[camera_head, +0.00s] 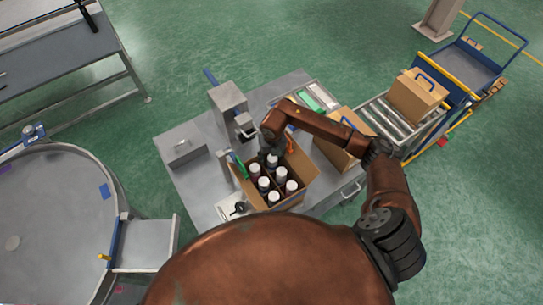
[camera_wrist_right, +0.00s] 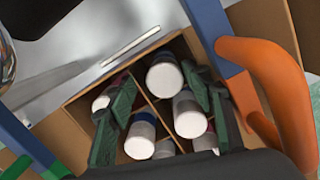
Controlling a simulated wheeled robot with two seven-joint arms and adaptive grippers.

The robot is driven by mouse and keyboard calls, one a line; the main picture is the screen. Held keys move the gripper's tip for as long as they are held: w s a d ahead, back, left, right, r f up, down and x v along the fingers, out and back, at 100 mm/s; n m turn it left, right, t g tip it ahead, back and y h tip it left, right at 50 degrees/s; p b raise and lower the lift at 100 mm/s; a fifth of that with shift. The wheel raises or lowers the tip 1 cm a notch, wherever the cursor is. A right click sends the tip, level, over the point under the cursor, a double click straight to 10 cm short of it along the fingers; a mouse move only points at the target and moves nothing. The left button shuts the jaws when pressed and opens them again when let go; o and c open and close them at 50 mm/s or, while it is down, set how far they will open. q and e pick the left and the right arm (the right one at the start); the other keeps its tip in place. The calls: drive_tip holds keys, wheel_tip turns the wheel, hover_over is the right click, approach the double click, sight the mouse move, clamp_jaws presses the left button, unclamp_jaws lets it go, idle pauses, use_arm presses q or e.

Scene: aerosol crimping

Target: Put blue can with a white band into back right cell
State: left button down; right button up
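An open cardboard box (camera_head: 303,196) on the table is split into cells by dividers and holds several upright cans with white caps. My right gripper (camera_head: 271,144) points down over the back of this box. In the right wrist view its two green-padded fingers (camera_wrist_right: 158,100) are spread apart inside the box. A white-capped can (camera_wrist_right: 165,77) stands between the fingertips, with a visible gap to the left one. A can with a blue part and a white band (camera_wrist_right: 140,135) shows nearer the palm. Some can bodies are hidden by caps and fingers. My left gripper is out of view.
A grey press-like machine (camera_head: 230,103) stands behind the box. A second cardboard box (camera_head: 340,153) is to the right, before a roller conveyor (camera_head: 385,122).

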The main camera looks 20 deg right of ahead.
drive_tip(key=shift+d, duration=0.15)
wheel_tip(320, 180, up, 12)
drive_tip(key=s, duration=0.1)
drive_tip(key=shift+s+a, duration=0.2)
drive_tip(key=shift+a, duration=0.05)
drive_tip(key=shift+f, duration=0.1)
idle(0.7)
